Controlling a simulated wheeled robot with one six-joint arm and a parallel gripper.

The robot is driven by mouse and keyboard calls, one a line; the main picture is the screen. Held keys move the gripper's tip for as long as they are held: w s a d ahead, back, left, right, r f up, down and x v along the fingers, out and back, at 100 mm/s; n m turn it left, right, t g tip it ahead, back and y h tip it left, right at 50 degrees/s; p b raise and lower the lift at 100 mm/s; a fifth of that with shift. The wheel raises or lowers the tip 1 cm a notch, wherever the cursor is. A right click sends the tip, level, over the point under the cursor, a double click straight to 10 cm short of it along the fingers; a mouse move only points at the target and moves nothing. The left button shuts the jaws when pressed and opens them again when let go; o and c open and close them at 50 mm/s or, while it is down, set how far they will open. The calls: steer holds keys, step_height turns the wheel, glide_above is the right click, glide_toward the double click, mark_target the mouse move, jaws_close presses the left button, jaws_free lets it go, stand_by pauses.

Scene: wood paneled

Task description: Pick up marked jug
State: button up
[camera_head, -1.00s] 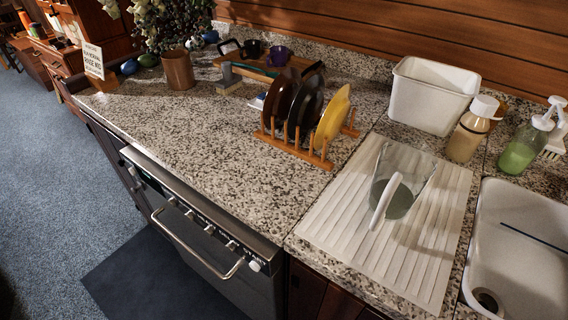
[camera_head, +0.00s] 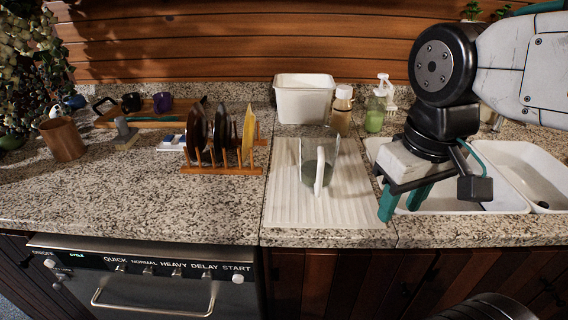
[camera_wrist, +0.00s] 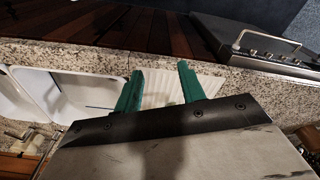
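The jug (camera_head: 310,166) is clear, with a white handle (camera_head: 320,171) turned toward me. It stands upright on the white ribbed draining mat (camera_head: 284,203), in the middle of the head view. I see no clear mark on it. My gripper (camera_head: 401,203) is to the right of the jug, over the front of the sink, with its green fingers pointing down. In the wrist view the two fingers (camera_wrist: 160,92) are spread apart with nothing between them. The jug does not show clearly in the wrist view.
A plate rack (camera_head: 222,171) with several plates stands left of the mat. A white tub (camera_head: 303,98), a tan bottle (camera_head: 342,110) and a green soap bottle (camera_head: 376,113) stand behind. The white sink (camera_head: 520,160) is at right. The counter (camera_head: 120,195) at front left is clear.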

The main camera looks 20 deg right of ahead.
steer(key=w+a+f+n+g+h, duration=0.15)
steer(key=w+a+n, duration=0.25)
steer(key=w+n, duration=0.55)
steer(key=w+a+f+n+g+h, duration=0.1)
steer(key=w+a+n+h, duration=0.4)
steer(key=w, duration=0.7)
steer(key=d+f, duration=0.1)
steer(key=f, duration=0.1)
steer(key=d+f+y, duration=0.1)
steer(key=f, duration=0.1)
steer(key=d+f+n+y, duration=0.1)
steer(key=d+f, duration=0.1)
steer(key=shift+s+d+f+t, duration=0.15)
steer(key=shift+f+t, duration=0.1)
steer(key=shift+f, duration=0.15)
jaws_close()
